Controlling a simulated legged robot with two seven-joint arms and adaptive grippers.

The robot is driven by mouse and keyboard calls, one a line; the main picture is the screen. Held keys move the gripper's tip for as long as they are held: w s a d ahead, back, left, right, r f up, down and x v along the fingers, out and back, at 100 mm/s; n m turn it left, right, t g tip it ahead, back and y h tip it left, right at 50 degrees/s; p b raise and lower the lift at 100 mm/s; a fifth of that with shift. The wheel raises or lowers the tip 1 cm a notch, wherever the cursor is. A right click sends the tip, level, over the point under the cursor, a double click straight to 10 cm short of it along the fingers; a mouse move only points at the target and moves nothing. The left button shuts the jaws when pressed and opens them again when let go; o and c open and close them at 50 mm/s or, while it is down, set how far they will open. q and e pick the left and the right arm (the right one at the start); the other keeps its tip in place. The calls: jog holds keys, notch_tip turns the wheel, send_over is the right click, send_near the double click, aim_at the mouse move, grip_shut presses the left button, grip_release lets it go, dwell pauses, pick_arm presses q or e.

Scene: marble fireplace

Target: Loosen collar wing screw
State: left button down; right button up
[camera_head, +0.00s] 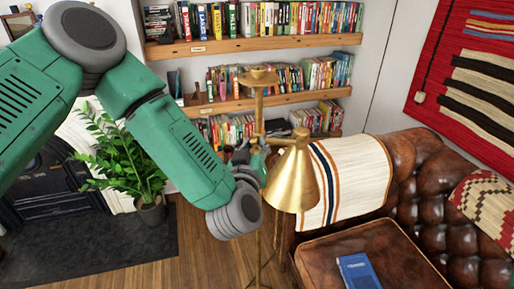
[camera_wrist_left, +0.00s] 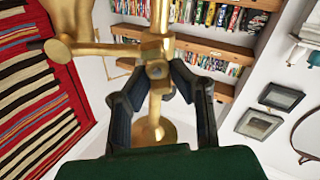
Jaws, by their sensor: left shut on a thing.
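A brass floor lamp with a conical shade (camera_head: 293,181) stands in the middle of the head view. Its upright pole (camera_head: 259,109) carries a side arm and a collar near my left gripper (camera_head: 254,153), which reaches in from the left. The left wrist view shows the brass collar (camera_wrist_left: 154,46) and a small round screw piece (camera_wrist_left: 157,70) facing me. The dark fingers of my left gripper (camera_wrist_left: 158,76) stand on either side of this piece and are shut on it. The wing shape is too small to make out. My right gripper is not in view.
A brown leather sofa (camera_head: 428,192) with a striped throw (camera_head: 345,182) stands close at right. A blue book (camera_head: 357,271) lies on its leather seat. Bookshelves (camera_head: 255,43) line the back wall. A potted plant (camera_head: 152,211) stands at left by the fireplace.

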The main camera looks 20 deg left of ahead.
pick_arm(q)
jog(key=n, duration=0.1)
jog(key=n+b, duration=0.2)
jog(key=shift+a+f+n, duration=0.25)
jog(key=shift+n, duration=0.15)
jog(key=n+b, duration=0.2)
jog(key=n, duration=0.1)
jog(key=shift+a+f+n, duration=0.1)
jog(key=shift+f+n, duration=0.1)
jog(key=shift+n, duration=0.1)
jog(key=n+b, duration=0.2)
jog(key=n, duration=0.1)
jog(key=n+b, duration=0.1)
jog(key=shift+a+f, duration=0.1)
jog(key=shift+f, duration=0.15)
jog(key=shift+n+b, duration=1)
jog(key=shift+n, duration=0.6)
jog(key=c, duration=1.4)
grip_release()
jog(key=shift+s, duration=0.1)
jog(key=shift+a, duration=0.1)
